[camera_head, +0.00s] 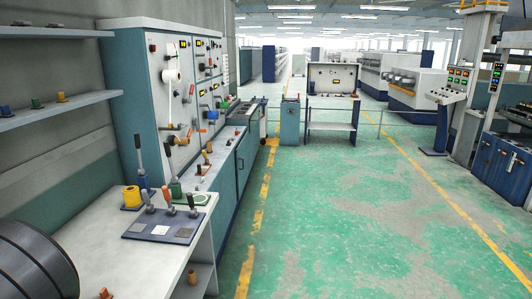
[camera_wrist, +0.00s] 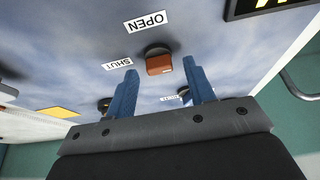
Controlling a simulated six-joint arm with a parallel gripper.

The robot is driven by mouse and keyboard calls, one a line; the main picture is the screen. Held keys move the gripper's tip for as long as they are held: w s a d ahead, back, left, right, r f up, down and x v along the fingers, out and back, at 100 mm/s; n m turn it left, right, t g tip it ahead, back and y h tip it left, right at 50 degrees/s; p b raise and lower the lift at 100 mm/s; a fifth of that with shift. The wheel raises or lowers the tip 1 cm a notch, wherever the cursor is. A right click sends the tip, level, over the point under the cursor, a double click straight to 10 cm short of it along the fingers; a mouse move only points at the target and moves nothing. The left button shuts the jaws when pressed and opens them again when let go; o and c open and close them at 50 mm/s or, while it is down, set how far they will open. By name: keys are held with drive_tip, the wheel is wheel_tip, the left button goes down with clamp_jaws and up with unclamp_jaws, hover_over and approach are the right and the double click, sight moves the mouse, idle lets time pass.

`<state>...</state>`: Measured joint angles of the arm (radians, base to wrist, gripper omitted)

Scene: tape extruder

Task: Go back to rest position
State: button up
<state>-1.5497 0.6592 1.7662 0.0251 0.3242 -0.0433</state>
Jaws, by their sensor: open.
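My gripper (camera_wrist: 161,72) shows in the wrist view with its two blue fingers spread apart and nothing held between them. An orange-brown knob (camera_wrist: 158,64) on a dark round base sits on a grey panel (camera_wrist: 90,40), in line with the gap between the fingertips. It looks to be beyond the tips, but I cannot tell the distance. Labels reading OPEN (camera_wrist: 147,21) and SHUT (camera_wrist: 118,64) appear upside down near it. I cannot make out my gripper in the head view.
A tall control cabinet (camera_head: 130,70) with levers and knobs stands on the left. A dark ribbed cylinder (camera_head: 35,260) fills the lower left. Green floor (camera_head: 330,210) is clear.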

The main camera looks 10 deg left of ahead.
drive_tip(key=v, duration=1.7)
drive_tip(key=x, duration=1.7)
drive_tip(key=shift+f, duration=0.3)
drive_tip(key=shift+a+n, duration=0.1)
drive_tip(key=shift+n, duration=0.5)
drive_tip(key=shift+w+n+g, duration=0.1)
drive_tip(key=shift+n+g, duration=0.4)
drive_tip(key=shift+n, duration=0.2)
drive_tip(key=shift+w+n+g, duration=0.1)
drive_tip(key=shift+n+g, duration=0.4)
drive_tip(key=shift+n, duration=0.9)
drive_tip(key=shift+a+n+g+h, duration=0.1)
drive_tip(key=shift+n+g+h, duration=0.55)
drive_tip(key=shift+n, duration=1.35)
drive_tip(key=shift+o, duration=0.2)
